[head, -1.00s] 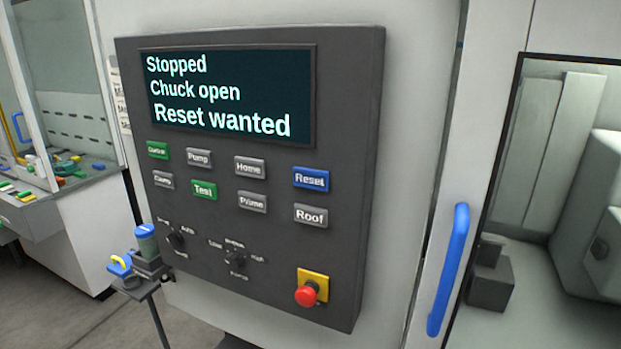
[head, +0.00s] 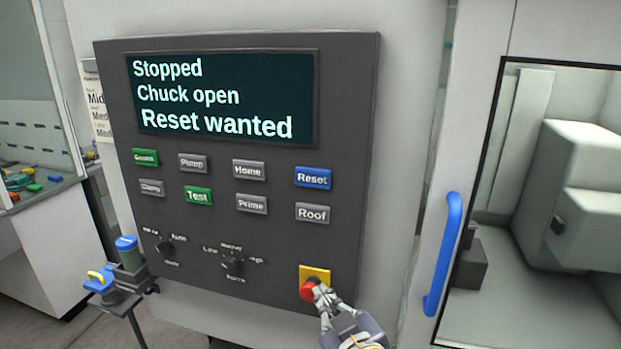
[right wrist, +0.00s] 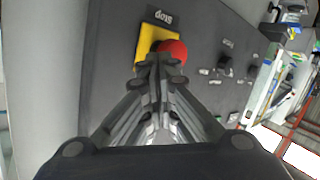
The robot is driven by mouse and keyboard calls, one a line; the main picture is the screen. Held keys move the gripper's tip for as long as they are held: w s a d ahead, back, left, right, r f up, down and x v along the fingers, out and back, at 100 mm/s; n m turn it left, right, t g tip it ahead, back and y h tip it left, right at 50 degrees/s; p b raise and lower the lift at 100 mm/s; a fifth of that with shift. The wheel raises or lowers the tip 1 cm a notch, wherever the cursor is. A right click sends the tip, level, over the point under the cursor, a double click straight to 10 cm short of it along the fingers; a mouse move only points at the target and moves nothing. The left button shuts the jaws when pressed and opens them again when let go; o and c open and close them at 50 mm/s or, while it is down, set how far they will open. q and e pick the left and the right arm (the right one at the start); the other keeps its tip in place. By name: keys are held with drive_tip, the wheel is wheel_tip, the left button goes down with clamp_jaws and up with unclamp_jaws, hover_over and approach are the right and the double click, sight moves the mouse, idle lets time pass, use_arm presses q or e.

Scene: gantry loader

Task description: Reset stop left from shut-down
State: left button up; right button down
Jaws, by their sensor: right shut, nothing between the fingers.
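The red stop button (head: 307,291) sits on a yellow plate (head: 316,272) at the lower right of the dark control panel (head: 345,180). The panel's screen (head: 222,98) reads "Stopped", "Chuck open", "Reset wanted". The blue Reset button (head: 313,178) is on the panel's right side, above the grey Roof button (head: 313,212). My right gripper (head: 321,290) is shut and empty, its fingertips at the right edge of the stop button. In the right wrist view the fingertips overlap the stop button (right wrist: 175,52); I cannot tell whether they touch. My left gripper is out of view.
A machine door with a blue handle (head: 443,252) stands right of the panel. A small stand with a green, blue-topped container (head: 129,252) and a yellow-handled blue item (head: 101,281) is at lower left. Two dark knobs (head: 232,264) are on the lower panel.

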sight(308, 187)
drive_tip(key=s+a+r+n+t+y, duration=0.2)
drive_tip(key=a+r, duration=0.1)
drive_tip(key=r, duration=0.7)
drive_tip(key=s+a+r+n+t+y, duration=0.2)
drive_tip(key=s+a+r+y, duration=0.1)
drive_tip(key=r, duration=0.8)
drive_tip(key=shift+r+t, duration=0.15)
drive_tip(key=shift+t, duration=0.25)
drive_tip(key=shift+w, duration=0.1)
drive_tip(key=shift+w+d, duration=0.45)
drive_tip(key=shift+w, duration=0.95)
drive_tip(key=shift+w+d, duration=0.5)
drive_tip(key=shift+w, duration=0.85)
drive_tip(key=shift+w+d, duration=0.45)
drive_tip(key=shift+w, duration=0.95)
drive_tip(key=shift+w+d, duration=0.15)
drive_tip(key=shift+w, duration=0.25)
